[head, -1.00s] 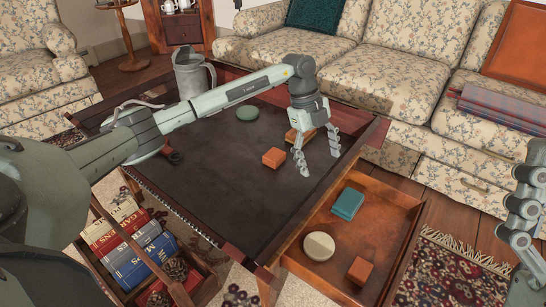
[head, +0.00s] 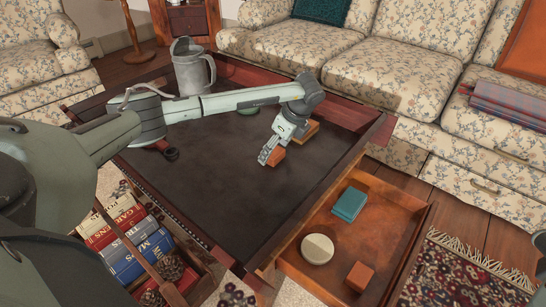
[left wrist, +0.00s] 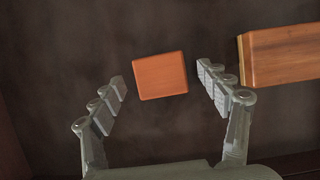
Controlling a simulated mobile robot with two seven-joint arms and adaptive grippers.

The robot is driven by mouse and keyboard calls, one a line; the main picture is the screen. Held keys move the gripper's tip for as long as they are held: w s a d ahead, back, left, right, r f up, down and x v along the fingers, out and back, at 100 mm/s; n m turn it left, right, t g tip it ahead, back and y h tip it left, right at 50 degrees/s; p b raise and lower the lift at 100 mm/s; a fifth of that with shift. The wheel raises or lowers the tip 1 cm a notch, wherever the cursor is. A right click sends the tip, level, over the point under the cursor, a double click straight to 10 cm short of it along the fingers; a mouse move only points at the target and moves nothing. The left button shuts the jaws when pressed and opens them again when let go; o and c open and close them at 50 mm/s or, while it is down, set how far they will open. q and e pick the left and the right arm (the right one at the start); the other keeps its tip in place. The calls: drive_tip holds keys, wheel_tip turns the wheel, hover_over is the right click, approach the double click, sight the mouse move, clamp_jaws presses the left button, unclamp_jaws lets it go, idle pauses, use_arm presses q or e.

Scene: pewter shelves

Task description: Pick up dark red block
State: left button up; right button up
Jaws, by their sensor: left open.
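An orange-red block (head: 277,155) lies on the dark table top under my left gripper (head: 270,152). In the left wrist view the block (left wrist: 160,76) sits between the tips of the two spread fingers (left wrist: 163,88), with a gap on each side. The left gripper is open and empty, pointing down at the block. The fingers hide part of the block in the head view. A similar orange-red block (head: 359,276) lies in the open drawer.
A wooden block (head: 306,131) lies just beyond the gripper and close to the right finger in the wrist view (left wrist: 285,55). The drawer (head: 385,225) also holds a teal block (head: 349,204) and a cream disc (head: 317,249).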

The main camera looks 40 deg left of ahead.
use_arm(q)
drive_tip(key=shift+a+f, duration=0.15)
drive_tip(key=shift+f, duration=0.15)
drive_tip(key=shift+c, duration=0.4)
drive_tip(key=c, duration=1.1)
drive_tip(key=shift+r, duration=0.1)
